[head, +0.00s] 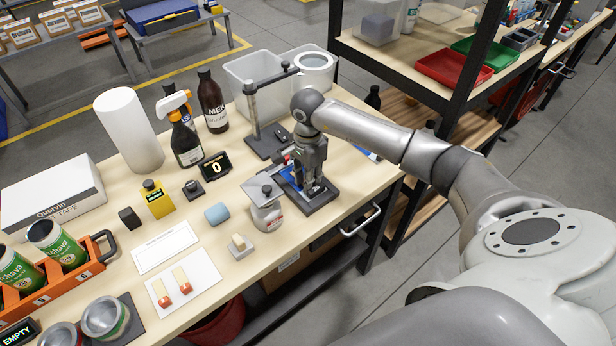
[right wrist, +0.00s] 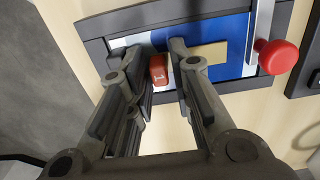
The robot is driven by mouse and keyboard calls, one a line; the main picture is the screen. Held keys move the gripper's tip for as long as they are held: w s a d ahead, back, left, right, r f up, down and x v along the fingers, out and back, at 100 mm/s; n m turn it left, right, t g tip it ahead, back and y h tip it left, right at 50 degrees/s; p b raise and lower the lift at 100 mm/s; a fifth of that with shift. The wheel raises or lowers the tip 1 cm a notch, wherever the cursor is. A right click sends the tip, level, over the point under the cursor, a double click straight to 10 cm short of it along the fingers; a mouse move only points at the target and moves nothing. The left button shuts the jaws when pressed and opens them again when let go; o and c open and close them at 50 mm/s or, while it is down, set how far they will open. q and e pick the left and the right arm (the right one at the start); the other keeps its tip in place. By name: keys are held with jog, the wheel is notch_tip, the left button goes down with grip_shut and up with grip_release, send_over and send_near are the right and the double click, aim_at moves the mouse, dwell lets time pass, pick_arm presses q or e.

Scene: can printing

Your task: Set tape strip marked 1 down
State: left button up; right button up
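The tape strip marked 1 is a pale strip with a red end tab (right wrist: 158,70); it lies over the blue surface of a dark-framed plate (right wrist: 150,40). Its pale part (right wrist: 207,55) shows to the right of one finger. In the right wrist view my right gripper (right wrist: 148,55) is open, its fingers apart on either side of the tab. In the head view my right gripper (head: 306,188) points down over the dark-framed plate (head: 322,200) and hides most of the strip. My left gripper is not in view.
A red knob (right wrist: 278,57) on a pale bar stands close to the right of the fingers. A stand with a post (head: 255,120) is behind the gripper and a bottle (head: 264,205) is left of it. Two more tape strips (head: 180,275) lie on a white card.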

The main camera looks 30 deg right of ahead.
jog(key=shift+r, duration=0.4)
notch_tip(320, 180, up, 12)
jog(key=b, duration=0.3)
jog(key=shift+f+b, duration=0.25)
jog(key=shift+b, duration=0.15)
